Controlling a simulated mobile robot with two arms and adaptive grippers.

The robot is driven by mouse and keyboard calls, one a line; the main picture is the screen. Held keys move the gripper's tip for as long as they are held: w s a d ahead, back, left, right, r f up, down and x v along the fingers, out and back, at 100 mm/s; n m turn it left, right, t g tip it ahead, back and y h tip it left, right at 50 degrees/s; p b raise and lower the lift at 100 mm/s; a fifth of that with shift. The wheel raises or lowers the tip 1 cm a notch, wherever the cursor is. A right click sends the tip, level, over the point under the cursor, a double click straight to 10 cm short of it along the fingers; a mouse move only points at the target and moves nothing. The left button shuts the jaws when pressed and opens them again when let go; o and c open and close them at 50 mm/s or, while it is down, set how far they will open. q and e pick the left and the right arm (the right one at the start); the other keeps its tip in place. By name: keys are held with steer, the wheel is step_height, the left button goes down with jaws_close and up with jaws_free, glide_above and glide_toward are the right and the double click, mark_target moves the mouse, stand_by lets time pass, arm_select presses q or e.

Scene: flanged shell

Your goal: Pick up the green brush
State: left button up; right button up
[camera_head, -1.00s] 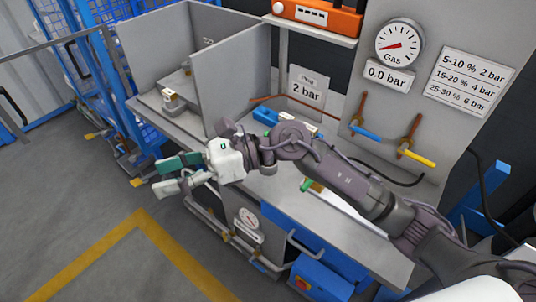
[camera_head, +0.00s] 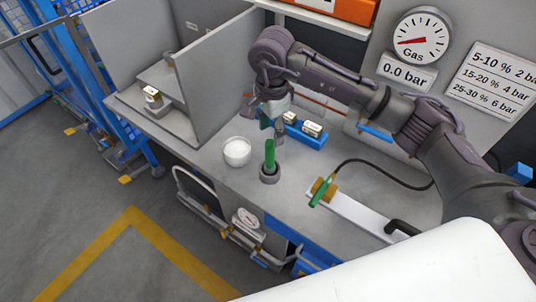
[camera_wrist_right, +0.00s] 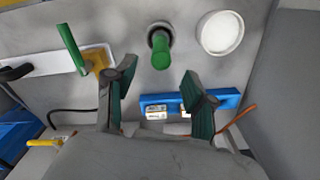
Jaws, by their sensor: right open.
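The green brush (camera_head: 270,153) stands upright in a small dark round holder (camera_head: 269,175) on the grey bench; its lower end is hidden inside the holder. In the right wrist view the brush (camera_wrist_right: 161,50) shows nearly end-on, ahead of the fingertips. My right gripper (camera_head: 270,124) points down at the bench, slightly behind and above the brush in the head view. In the right wrist view my right gripper (camera_wrist_right: 158,82) has its two green-padded fingers wide apart with nothing between them. My left gripper is not in view.
A white bowl (camera_head: 237,152) stands left of the holder. A blue block with white-labelled items (camera_head: 305,133) lies behind it. To the right, a brass valve with a green handle (camera_head: 322,190) sits on a white plate. A grey partition (camera_head: 222,75) rises at the left.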

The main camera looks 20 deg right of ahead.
mark_target(271, 141)
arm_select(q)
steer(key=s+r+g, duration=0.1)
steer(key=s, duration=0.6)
arm_select(e)
steer(key=f, duration=0.2)
steer(key=f+p, duration=0.1)
steer(key=f, duration=0.1)
steer(key=shift+s, duration=0.25)
steer(key=shift+w+f, duration=0.3)
steer(key=shift+f, duration=0.4)
step_height(271, 141, down, 2)
steer(key=shift+s+p, duration=0.15)
steer(key=shift+p, duration=1.05)
steer(key=shift+f, duration=1.4)
steer(key=c, duration=1)
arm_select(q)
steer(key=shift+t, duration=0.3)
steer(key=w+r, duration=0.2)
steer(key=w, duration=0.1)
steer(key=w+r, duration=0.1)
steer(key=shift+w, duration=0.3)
arm_select(e)
steer(key=shift+r, duration=0.1)
jaws_close()
